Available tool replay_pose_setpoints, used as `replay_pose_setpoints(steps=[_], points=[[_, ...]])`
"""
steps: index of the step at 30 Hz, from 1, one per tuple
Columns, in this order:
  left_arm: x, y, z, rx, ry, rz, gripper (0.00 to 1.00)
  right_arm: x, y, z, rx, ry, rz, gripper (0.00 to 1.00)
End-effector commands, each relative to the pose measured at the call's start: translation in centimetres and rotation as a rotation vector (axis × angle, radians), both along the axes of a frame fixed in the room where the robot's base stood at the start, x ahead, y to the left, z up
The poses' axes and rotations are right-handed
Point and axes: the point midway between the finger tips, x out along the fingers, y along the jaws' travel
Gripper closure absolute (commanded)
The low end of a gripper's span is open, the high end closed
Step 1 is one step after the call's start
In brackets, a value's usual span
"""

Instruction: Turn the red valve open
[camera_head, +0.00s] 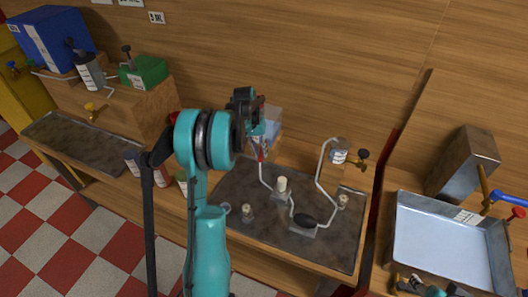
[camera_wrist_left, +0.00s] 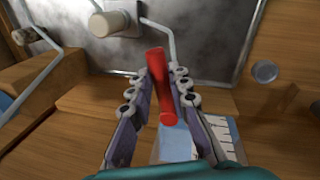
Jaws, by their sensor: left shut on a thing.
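The red valve handle (camera_wrist_left: 161,85) is a red bar that stands between the fingers of my left gripper (camera_wrist_left: 160,84) in the left wrist view. The gripper is shut on it, with finger pads on both sides. In the head view my left gripper (camera_head: 258,128) is above the back of the dark metal tray, beside a white and blue box (camera_head: 273,122). Only a little red shows under the fingers there, and my arm hides part of the area. The turn angle of the valve is hard to read.
The dark tray (camera_head: 230,205) holds pale pipes, cream knobs and a black oval part (camera_head: 304,221). A metal sink (camera_head: 445,245) is at the right, with another red handle (camera_head: 516,213) and a blue one. Blue and green boxes stand at the left.

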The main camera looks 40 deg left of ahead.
Motion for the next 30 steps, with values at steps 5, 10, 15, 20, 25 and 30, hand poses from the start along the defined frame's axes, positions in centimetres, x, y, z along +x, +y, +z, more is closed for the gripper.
replay_pose_setpoints(steps=[5,10,15,20,25,30], points=[[-0.16,0.60,-0.02,0.000,-0.001,-0.086,1.00,0.00,0.00,-0.06,0.000,0.000,0.000,0.50],[-0.27,0.91,-0.01,0.000,-0.001,-0.137,1.00,-0.01,0.00,-0.08,0.000,0.000,0.000,0.50],[-0.30,1.04,0.00,0.000,-0.001,-0.159,1.00,0.00,0.00,-0.09,0.000,0.000,0.000,0.50],[-0.31,1.07,0.02,0.001,-0.001,-0.164,1.00,0.00,0.00,-0.09,0.000,0.000,0.000,0.50],[-0.31,1.08,0.01,0.001,0.000,-0.163,1.00,0.00,0.00,-0.09,0.000,0.000,0.000,0.50],[-0.31,1.07,0.02,0.001,0.000,-0.162,0.61,0.00,0.00,-0.09,0.000,0.000,0.000,0.50]])
